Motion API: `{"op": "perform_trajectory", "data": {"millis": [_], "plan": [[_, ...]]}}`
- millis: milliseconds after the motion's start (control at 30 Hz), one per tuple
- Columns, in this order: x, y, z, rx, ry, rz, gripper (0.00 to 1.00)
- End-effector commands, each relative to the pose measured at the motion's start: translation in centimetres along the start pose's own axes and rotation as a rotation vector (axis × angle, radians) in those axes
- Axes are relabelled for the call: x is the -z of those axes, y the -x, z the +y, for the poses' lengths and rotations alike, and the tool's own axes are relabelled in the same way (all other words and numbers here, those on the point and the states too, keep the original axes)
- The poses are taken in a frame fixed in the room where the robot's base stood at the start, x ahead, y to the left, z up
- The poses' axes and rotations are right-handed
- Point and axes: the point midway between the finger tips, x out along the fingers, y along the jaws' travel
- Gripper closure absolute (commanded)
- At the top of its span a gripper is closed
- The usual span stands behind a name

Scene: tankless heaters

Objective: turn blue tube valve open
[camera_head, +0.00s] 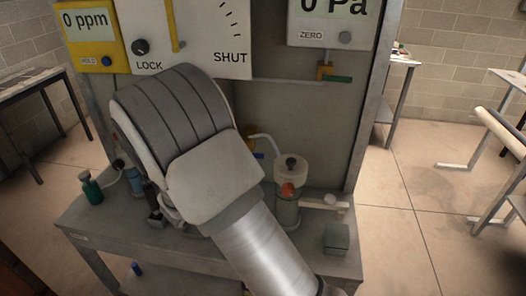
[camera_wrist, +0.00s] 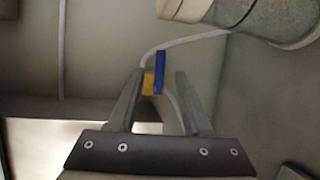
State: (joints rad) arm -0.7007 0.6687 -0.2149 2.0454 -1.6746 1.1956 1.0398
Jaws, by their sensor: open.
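The blue valve handle (camera_wrist: 160,72) stands upright in the wrist view, beside a small yellow valve body (camera_wrist: 148,82) on a pale tube (camera_wrist: 190,40). My gripper (camera_wrist: 160,75) is open, with one finger on each side of the handle in the picture.
A panel with a yellow 0 ppm meter (camera_head: 89,36), a LOCK/SHUT board (camera_head: 233,45) and a 0 Pa gauge (camera_head: 331,22) stands behind. A green-handled valve (camera_head: 338,79) is at right.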

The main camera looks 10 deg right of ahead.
Motion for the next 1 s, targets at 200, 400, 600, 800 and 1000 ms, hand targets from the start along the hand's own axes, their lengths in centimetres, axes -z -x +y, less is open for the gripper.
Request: {"op": "perform_trajectory", "data": {"millis": [200,400,600,800,1000], "plan": [[-0.1,-4.9,0.0,0.001,0.001,-0.004,0.5],[-0.1,-8.1,0.0,0.001,0.0,-0.002,0.5],[0.0,-9.5,0.0,0.001,0.0,0.0,0.5],[0.0,-9.7,0.0,0.001,0.0,0.0,0.5],[0.0,-9.6,0.0,0.001,0.0,0.0,0.7]]}}
